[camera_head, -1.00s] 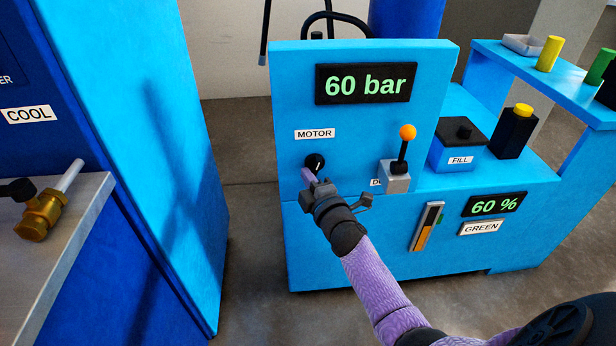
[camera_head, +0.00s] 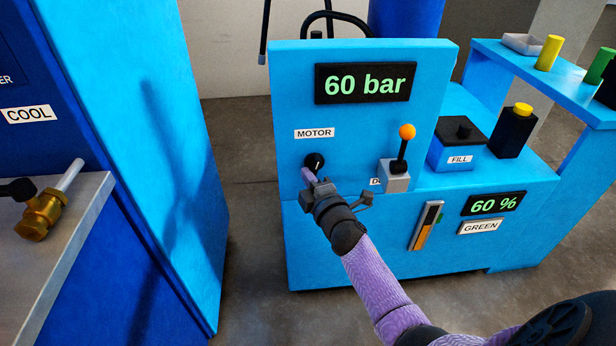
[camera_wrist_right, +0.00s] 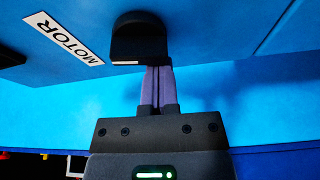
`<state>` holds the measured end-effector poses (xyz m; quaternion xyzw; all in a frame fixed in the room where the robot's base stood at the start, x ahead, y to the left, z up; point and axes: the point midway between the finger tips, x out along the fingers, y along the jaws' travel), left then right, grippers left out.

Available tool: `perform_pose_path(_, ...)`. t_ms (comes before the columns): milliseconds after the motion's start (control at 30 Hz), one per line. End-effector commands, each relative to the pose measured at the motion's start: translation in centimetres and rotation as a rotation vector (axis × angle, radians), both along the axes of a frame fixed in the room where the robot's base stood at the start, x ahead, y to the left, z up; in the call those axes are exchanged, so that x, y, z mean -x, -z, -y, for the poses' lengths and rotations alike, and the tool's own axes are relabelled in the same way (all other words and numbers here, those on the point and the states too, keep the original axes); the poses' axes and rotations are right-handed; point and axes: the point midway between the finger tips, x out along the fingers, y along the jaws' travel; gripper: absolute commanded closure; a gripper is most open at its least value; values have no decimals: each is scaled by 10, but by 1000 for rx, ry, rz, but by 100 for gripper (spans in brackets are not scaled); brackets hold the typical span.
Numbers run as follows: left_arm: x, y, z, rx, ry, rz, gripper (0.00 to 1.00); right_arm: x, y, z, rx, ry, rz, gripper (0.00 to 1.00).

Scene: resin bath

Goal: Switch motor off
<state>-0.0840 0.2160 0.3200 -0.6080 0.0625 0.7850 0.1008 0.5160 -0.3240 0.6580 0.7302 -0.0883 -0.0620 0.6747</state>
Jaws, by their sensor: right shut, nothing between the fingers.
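The motor switch is a black round knob (camera_head: 315,162) on the blue panel, under the white MOTOR label (camera_head: 314,133). In the right wrist view the knob (camera_wrist_right: 139,38) stands out from the panel beside the MOTOR label (camera_wrist_right: 64,38). My right gripper (camera_head: 306,174) is at the knob's lower left in the head view. Its purple fingers (camera_wrist_right: 157,75) are closed together and empty, with their tips at the knob's edge. I cannot tell whether they touch it. The knob's pointer is too small to read. My left gripper is not in view.
A display (camera_head: 366,84) above reads 60 bar. An orange-topped lever (camera_head: 404,150) stands right of the knob, near a FILL box (camera_head: 458,143) and a yellow-topped black block (camera_head: 513,130). A blue COOL cabinet (camera_head: 150,130) and a bench with a brass valve (camera_head: 42,213) are at left.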

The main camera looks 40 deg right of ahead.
Motion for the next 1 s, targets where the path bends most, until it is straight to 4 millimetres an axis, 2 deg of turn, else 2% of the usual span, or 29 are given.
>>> perform_pose_path(300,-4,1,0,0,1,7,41,0,0,0,0,1,0,100)
perform_pose_path(1000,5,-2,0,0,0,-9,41,0,1,0,0,1,0,100)
